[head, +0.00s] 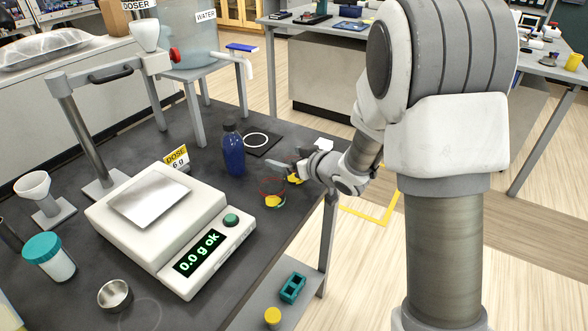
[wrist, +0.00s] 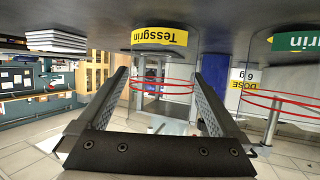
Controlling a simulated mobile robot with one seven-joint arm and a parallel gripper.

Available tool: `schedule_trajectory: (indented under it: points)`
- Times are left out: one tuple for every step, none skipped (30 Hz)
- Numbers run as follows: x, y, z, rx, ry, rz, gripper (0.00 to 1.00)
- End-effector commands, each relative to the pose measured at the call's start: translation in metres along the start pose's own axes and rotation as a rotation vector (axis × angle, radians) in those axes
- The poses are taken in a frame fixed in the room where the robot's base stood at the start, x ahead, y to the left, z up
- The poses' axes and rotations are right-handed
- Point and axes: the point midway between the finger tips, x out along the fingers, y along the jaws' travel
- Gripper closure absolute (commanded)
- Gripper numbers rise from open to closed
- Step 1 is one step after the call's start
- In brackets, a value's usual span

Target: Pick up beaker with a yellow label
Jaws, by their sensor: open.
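The beaker with a yellow label (wrist: 160,37) is clear, with red rings, and looks upside down in the wrist view. It shows between my two fingers there; how deep it sits between them I cannot tell. In the head view its yellow label (head: 294,179) shows beside my gripper (head: 284,169), partly hidden by it. My gripper (wrist: 161,73) is open, low at the table's right edge. A second clear beaker with red rings and a green and yellow label (head: 275,201) stands close by, towards the front. Its green label (wrist: 297,38) is at the right in the wrist view.
A blue bottle (head: 234,152) stands left of the beakers; it shows behind them in the wrist view (wrist: 215,72). A scale (head: 210,232) reading 0.0 g fills the middle-left of the dark table (head: 205,125). A black mat with a white ring (head: 258,141) lies behind.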

Motion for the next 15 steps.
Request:
schedule_trajectory:
  points:
    - [0.0034,-0.0001,0.0003,0.0,0.0,0.0,0.0]
    - [0.0042,-0.0001,0.0002,0.0,0.0,0.0,0.0]
    - [0.0047,-0.0001,0.0,0.0,0.0,0.0,0.0]
    - [0.0046,0.0,-0.0001,0.0,0.0,0.0,0.0]
    - [0.0045,0.0,-0.0002,0.0,0.0,0.0,0.0]
    - [0.0043,0.0,-0.0002,0.0,0.0,0.0,0.0]
    - [0.0043,0.0,-0.0002,0.0,0.0,0.0,0.0]
    - [0.0042,0.0,-0.0002,0.0,0.0,0.0,0.0]
    - [0.0042,-0.0001,-0.0002,0.0,0.0,0.0,0.05]
    - [0.0041,0.0,-0.0002,0.0,0.0,0.0,0.11]
    - [0.0041,0.0,-0.0002,0.0,0.0,0.0,0.16]
    - [0.0041,0.0,-0.0002,0.0,0.0,0.0,0.23]
    - [0.004,0.0,-0.0002,0.0,0.0,0.0,0.29]
    - [0.004,0.0,-0.0002,0.0,0.0,0.0,0.34]
    - [0.004,0.0,-0.0002,0.0,0.0,0.0,0.41]
